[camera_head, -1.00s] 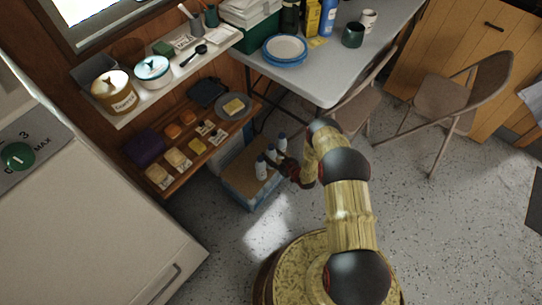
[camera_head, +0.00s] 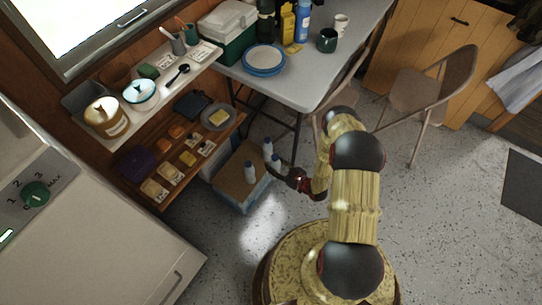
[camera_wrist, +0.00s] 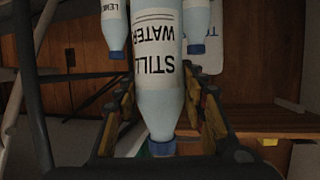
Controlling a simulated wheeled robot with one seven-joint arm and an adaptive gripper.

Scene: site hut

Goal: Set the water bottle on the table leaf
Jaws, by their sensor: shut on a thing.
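The water bottle (camera_head: 276,161), white with a blue cap, is between the fingers of my gripper (camera_head: 288,174). In the wrist view the bottle (camera_wrist: 160,75) appears upside down, its label reading STILL WATER, with the fingers (camera_wrist: 160,120) on either side. In the head view it is at the right edge of the blue box (camera_head: 228,188); I cannot tell how far it is raised. Two similar bottles (camera_head: 250,172) (camera_head: 268,147) stand on the box. The grey table top (camera_head: 300,85) is beyond, up and to the right.
The table holds plates (camera_head: 264,60), a green cooler (camera_head: 232,48), a blue bottle (camera_head: 303,20) and mugs (camera_head: 327,40). Its front right part is bare. A folding chair (camera_head: 420,95) stands at right. Wall shelves (camera_head: 160,100) with jars and food are at left. Speckled floor is open at right.

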